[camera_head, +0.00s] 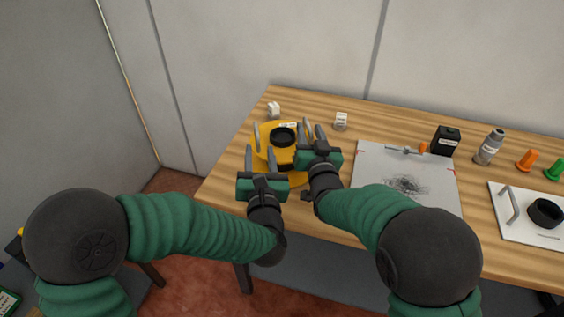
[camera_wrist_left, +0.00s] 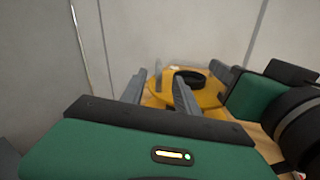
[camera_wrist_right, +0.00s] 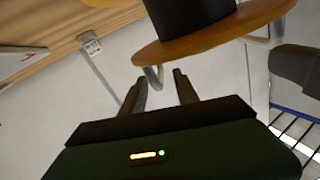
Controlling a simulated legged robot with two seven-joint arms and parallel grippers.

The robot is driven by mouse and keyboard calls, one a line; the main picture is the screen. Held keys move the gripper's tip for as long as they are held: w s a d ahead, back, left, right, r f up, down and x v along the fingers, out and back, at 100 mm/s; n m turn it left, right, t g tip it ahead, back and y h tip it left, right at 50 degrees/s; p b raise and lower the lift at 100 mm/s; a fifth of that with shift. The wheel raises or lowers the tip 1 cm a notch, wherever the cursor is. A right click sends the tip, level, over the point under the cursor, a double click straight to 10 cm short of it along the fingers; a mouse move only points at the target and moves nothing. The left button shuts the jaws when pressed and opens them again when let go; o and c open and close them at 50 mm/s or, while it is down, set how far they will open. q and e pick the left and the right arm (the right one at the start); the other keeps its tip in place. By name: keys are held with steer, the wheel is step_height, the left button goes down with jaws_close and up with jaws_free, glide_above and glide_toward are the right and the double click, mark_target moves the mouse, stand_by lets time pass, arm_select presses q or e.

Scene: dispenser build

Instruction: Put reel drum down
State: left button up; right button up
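The reel drum, a yellow disc (camera_head: 263,152) with a black hub, is at the table's left back corner. It also shows ahead in the left wrist view (camera_wrist_left: 183,97) and large at the top of the right wrist view (camera_wrist_right: 205,42). I cannot tell whether it touches the tabletop. My left gripper (camera_head: 260,153) is open at the drum's front left, fingers apart with nothing gripped. My right gripper (camera_head: 313,131) is open beside the drum's right side, and a gap shows between its fingers and the disc (camera_wrist_right: 163,78). The drum's underside is hidden.
Two small white-labelled items (camera_head: 273,110) (camera_head: 341,120) stand behind. A grey scribbled board (camera_head: 400,168) lies right of the drum. Further right are a black box (camera_head: 445,141), a grey bottle (camera_head: 488,147), orange (camera_head: 527,160) and green (camera_head: 554,169) pieces, and a white tray (camera_head: 525,231).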

steer(key=shift+s+d, duration=0.1)
steer(key=shift+s, duration=0.15)
arm_select(q)
steer(key=shift+s+d, duration=0.2)
steer(key=shift+s, duration=0.9)
arm_select(e)
steer(key=s+d, duration=0.2)
steer(key=s, duration=0.9)
arm_select(q)
steer(key=shift+f, duration=0.1)
arm_select(e)
steer(key=shift+s+f, duration=0.1)
